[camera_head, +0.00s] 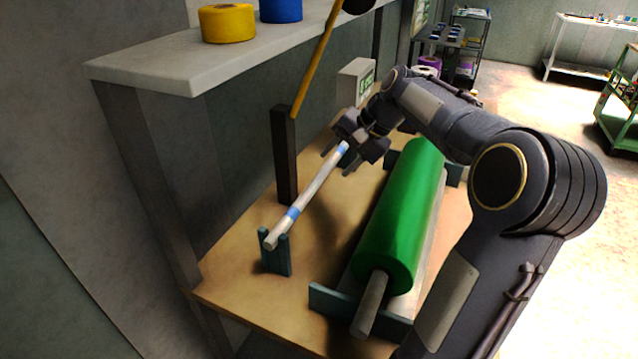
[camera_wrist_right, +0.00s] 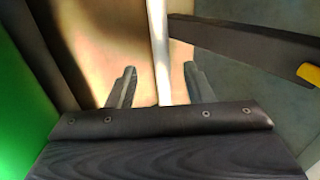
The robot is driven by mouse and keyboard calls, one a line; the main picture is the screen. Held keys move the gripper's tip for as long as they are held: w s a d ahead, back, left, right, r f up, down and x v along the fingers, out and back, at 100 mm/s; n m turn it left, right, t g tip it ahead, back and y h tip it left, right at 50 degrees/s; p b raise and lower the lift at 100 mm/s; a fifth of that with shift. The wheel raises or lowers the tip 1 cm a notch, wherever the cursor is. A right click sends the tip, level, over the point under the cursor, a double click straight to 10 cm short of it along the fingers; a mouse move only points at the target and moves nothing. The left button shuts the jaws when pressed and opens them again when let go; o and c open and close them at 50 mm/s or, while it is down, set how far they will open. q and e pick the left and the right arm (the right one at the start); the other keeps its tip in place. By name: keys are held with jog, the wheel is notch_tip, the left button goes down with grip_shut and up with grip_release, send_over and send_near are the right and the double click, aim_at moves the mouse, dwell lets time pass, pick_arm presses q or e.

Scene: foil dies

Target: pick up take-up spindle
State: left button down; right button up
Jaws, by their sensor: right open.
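The take-up spindle (camera_head: 315,188) is a slim white rod with blue bands. Its near end rests in a notched teal stand (camera_head: 276,256) on the wooden bench. Its far end lies by my right gripper (camera_head: 337,161). In the right wrist view, the spindle (camera_wrist_right: 158,42) runs between the two spread fingers of my right gripper (camera_wrist_right: 159,70), with a gap on each side. The fingers are open and not closed on it. Whether they reach down around the rod or are just above it is hard to tell. My left gripper is not in view.
A large green roll (camera_head: 402,215) lies right of the spindle on its own stand. A dark post (camera_head: 284,155) with a yellow bar (camera_head: 315,60) stands close left of the spindle. A shelf (camera_head: 180,62) with yellow and blue rolls overhangs the bench (camera_head: 235,292).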

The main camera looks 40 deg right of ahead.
aim_at(321, 176)
jog(key=x, duration=0.6)
jog(key=shift+s+a+r, duration=0.1)
jog(key=shift+s+a, duration=0.05)
jog(key=shift+a, duration=0.1)
jog(key=shift+r, duration=0.1)
grip_shut()
